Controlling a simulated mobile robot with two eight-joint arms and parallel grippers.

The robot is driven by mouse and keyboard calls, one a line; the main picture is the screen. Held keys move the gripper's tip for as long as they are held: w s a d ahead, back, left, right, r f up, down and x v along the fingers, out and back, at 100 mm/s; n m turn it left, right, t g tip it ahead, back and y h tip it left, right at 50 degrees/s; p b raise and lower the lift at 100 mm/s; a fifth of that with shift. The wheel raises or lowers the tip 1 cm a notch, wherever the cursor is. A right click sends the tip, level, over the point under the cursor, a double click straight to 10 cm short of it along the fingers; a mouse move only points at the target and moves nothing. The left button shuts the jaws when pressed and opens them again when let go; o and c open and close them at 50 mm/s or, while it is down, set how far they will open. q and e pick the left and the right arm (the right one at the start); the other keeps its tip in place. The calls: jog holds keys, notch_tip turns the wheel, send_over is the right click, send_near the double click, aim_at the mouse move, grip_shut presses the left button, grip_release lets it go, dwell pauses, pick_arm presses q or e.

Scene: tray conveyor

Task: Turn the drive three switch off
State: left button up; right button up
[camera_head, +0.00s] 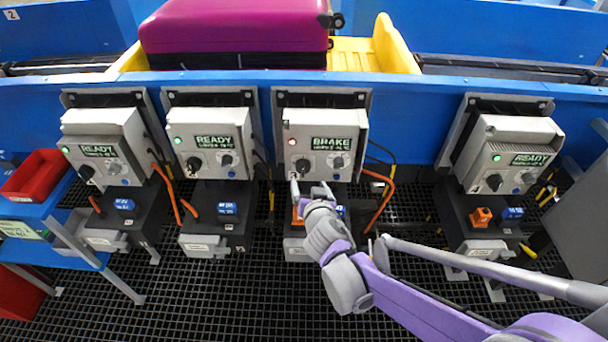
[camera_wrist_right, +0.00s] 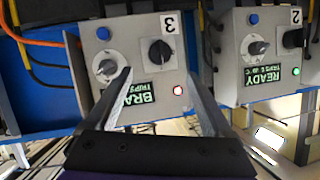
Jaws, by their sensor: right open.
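The drive three box (camera_head: 320,128) is the third from the left in the head view. Its display (camera_head: 332,144) reads BRAKE and its lamp (camera_head: 292,142) is red. In the right wrist view the box (camera_wrist_right: 136,22) appears upside down, marked 3, with a black rotary switch (camera_wrist_right: 160,52) and a grey dial (camera_wrist_right: 106,67). In the head view the black switch (camera_head: 303,166) is left of the dial (camera_head: 338,162). My right gripper (camera_head: 311,190) is open and empty, just below the switch in the picture; its fingers (camera_wrist_right: 128,40) spread in front of the panel. My left gripper is not seen.
Similar boxes stand at left (camera_head: 103,140), beside it (camera_head: 210,140), and right (camera_head: 512,148), showing READY with green lamps. An orange block and cables lie below the boxes. A magenta suitcase (camera_head: 235,30) sits on a yellow tray (camera_head: 390,45) on the conveyor. A red bin (camera_head: 35,175) is at left.

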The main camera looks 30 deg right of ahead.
aim_at(304, 171)
jog(key=b+x, duration=0.1)
jog(key=x, duration=0.9)
jog(key=shift+w+d+b, duration=0.15)
jog(key=shift+b, duration=0.15)
jog(key=shift+c, duration=0.2)
grip_shut()
